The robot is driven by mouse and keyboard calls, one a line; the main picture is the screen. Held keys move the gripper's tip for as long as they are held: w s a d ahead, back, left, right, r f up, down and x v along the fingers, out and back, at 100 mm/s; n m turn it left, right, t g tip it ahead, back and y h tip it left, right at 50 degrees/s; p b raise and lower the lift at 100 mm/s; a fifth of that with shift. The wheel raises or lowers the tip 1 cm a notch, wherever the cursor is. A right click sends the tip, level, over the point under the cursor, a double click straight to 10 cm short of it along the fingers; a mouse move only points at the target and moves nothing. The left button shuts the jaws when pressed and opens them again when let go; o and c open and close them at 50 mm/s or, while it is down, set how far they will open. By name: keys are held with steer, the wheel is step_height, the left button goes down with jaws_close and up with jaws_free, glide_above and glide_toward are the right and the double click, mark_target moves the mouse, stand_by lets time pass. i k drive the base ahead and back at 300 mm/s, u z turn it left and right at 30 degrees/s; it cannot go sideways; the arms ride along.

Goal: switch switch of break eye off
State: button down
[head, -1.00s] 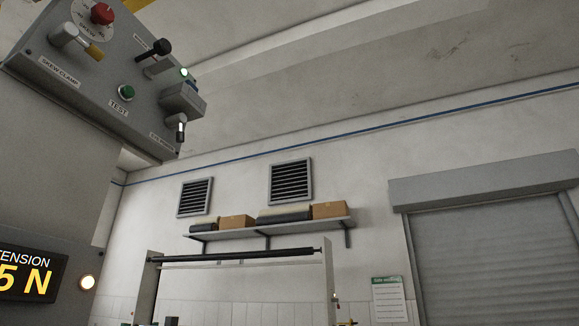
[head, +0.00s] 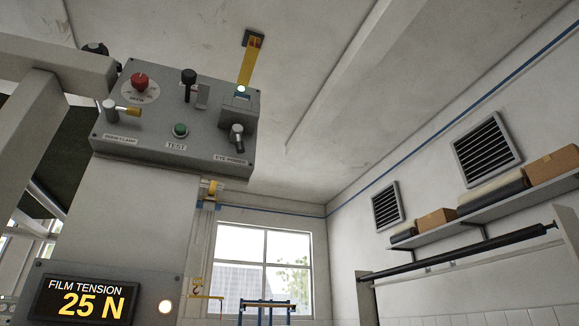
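A grey control box (head: 165,125) sits at the upper left of the head view, on top of a grey cabinet. At its right end a dark switch (head: 237,138) stands above a label that appears to read EYE POWER. Just above the switch is a small block (head: 240,112) with a lit whitish-green lamp (head: 241,89). A red knob (head: 139,82), a black lever (head: 189,77), a green TEST button (head: 180,130) and a lever (head: 119,108) above the label at left share the panel. My gripper is not in view.
A display (head: 86,299) reads FILM TENSION 25 N, with a lit round lamp (head: 165,307) beside it. A wall shelf (head: 480,240) with boxes and a dark roller (head: 470,251) are at the right. A window (head: 265,262) stands behind.

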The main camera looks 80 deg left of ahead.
mark_target(236, 130)
steer(key=u, duration=0.65)
steer(key=i, duration=0.8)
steer(key=u, duration=1.3)
steer(key=i, duration=0.4)
steer(key=u, duration=0.35)
